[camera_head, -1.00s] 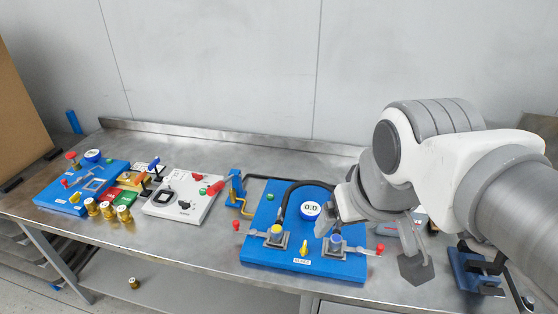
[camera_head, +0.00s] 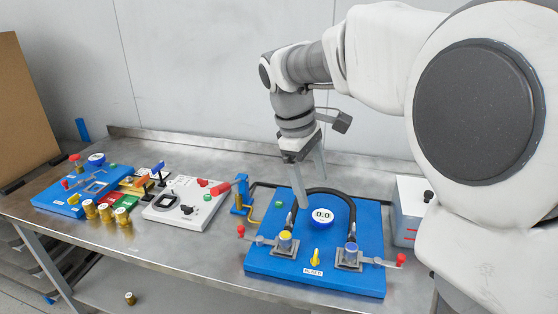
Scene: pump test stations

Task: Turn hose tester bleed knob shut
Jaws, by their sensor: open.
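The hose tester is a blue board (camera_head: 300,278) on the metal bench. Its yellow bleed knob (camera_head: 315,256) stands at the front middle, above a white label reading BLEED (camera_head: 313,271). A round gauge (camera_head: 322,216) reads 0.0. A black hose (camera_head: 322,190) arches behind the gauge between two fittings, one with a yellow top (camera_head: 285,238) and one with a blue top (camera_head: 351,247). My gripper (camera_head: 312,190) is open and empty, pointing down above the back of the board, behind and above the bleed knob and apart from it.
Red-tipped levers (camera_head: 400,260) stick out at both sides of the board. A blue hand pump (camera_head: 242,195) stands left of it and a white box (camera_head: 410,208) right of it. A grey panel (camera_head: 172,213) and several brass cylinders (camera_head: 106,211) sit farther left.

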